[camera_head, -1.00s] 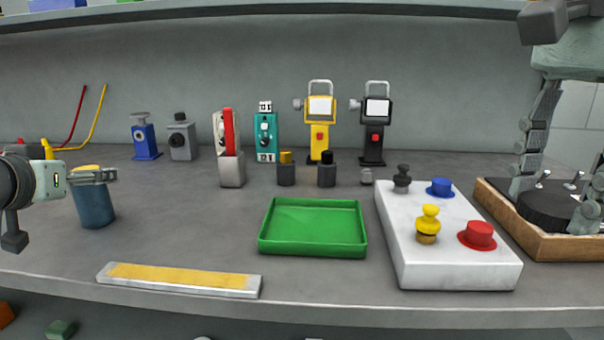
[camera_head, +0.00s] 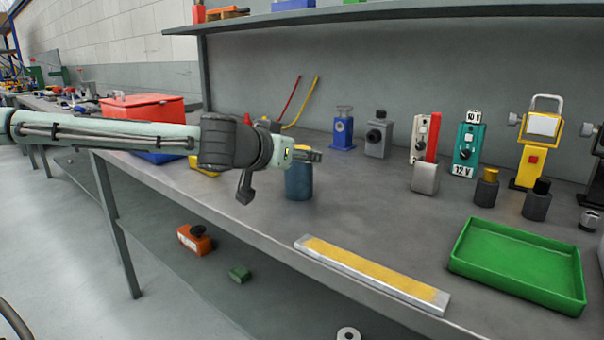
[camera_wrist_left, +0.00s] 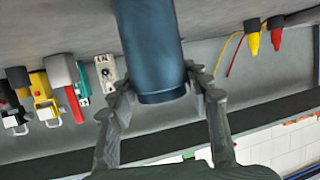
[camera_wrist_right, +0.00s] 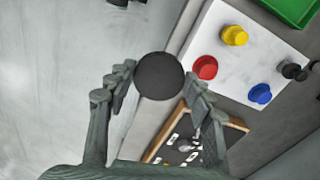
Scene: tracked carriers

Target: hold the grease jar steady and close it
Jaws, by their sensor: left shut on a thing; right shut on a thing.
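The blue grease jar (camera_head: 299,184) stands upright on the bench, left of the middle in the head view. My left gripper (camera_head: 306,155) is shut around its upper part. The jar (camera_wrist_left: 150,45) also shows between the left fingers (camera_wrist_left: 160,88) in the left wrist view. The gripper hides the jar's mouth in the head view. In the right wrist view, my right gripper (camera_wrist_right: 160,80) is shut on a black round disc (camera_wrist_right: 157,76), which looks like a lid. My right gripper is outside the head view, so the disc is away from the jar.
A yellow-topped strip (camera_head: 370,272) lies at the bench's front edge, and a green tray (camera_head: 517,262) stands to its right. Several devices line the back. In the right wrist view, a white block (camera_wrist_right: 262,62) with coloured knobs and a wooden-framed tray (camera_wrist_right: 236,126) are near the disc.

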